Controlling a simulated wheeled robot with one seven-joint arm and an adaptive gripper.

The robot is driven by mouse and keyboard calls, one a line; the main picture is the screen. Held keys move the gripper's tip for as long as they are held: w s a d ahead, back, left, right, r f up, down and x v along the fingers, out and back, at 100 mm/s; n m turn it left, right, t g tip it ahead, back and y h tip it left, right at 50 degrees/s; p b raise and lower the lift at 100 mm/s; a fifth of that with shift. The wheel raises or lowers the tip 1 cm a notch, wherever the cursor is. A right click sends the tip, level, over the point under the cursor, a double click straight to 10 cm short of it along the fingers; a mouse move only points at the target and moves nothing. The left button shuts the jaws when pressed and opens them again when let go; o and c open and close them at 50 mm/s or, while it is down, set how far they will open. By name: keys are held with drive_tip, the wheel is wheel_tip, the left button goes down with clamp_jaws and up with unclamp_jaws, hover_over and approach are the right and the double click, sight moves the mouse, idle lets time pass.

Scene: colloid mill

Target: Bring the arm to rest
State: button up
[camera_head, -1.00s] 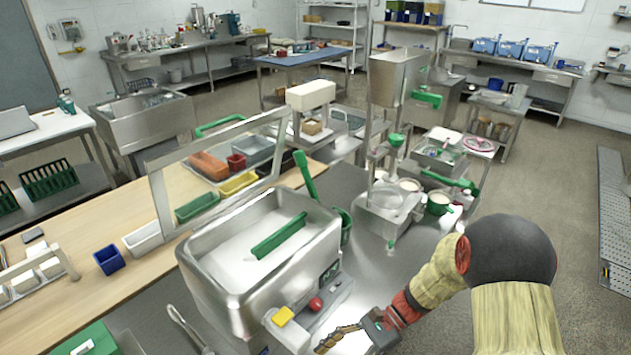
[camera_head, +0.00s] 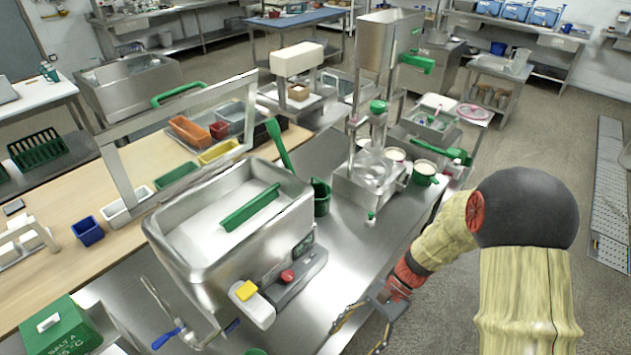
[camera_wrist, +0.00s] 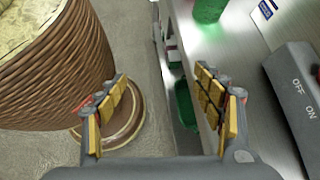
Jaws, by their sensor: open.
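My gripper (camera_head: 362,322) is low in the head view, over the front right edge of the steel bench (camera_head: 338,262). Its jaws are open and empty. In the wrist view my gripper (camera_wrist: 160,112) shows both yellow-padded fingers spread wide, with the floor and the bench edge between and beyond them. The steel mill with its wide hopper (camera_head: 228,225) stands to the left of my gripper, apart from it. Its control box with OFF and ON marks (camera_wrist: 295,95) is at the right of the wrist view.
A red button (camera_head: 287,276) and a yellow block (camera_head: 245,291) are on the mill's front. A green cup (camera_head: 320,197) and a glass-bowled machine (camera_head: 372,170) stand farther back on the bench. Open floor (camera_head: 540,150) lies to the right. A green box (camera_head: 60,328) is at lower left.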

drive_tip(key=s+d+r+n+t+h, duration=0.1)
drive_tip(key=d+r+n+t+h, duration=0.1)
drive_tip(key=r, duration=0.7)
drive_tip(key=s+d+r+n+t+h, duration=0.2)
drive_tip(key=d+r+n+t+h, duration=0.1)
drive_tip(key=r, duration=0.7)
drive_tip(key=s+d+r+n+t+h, duration=0.1)
drive_tip(key=d+r+n+t, duration=0.3)
drive_tip(key=r, duration=0.5)
drive_tip(key=shift+s+d+r+t+h, duration=0.35)
drive_tip(key=shift+t+h, duration=0.55)
drive_tip(key=shift+t, duration=0.3)
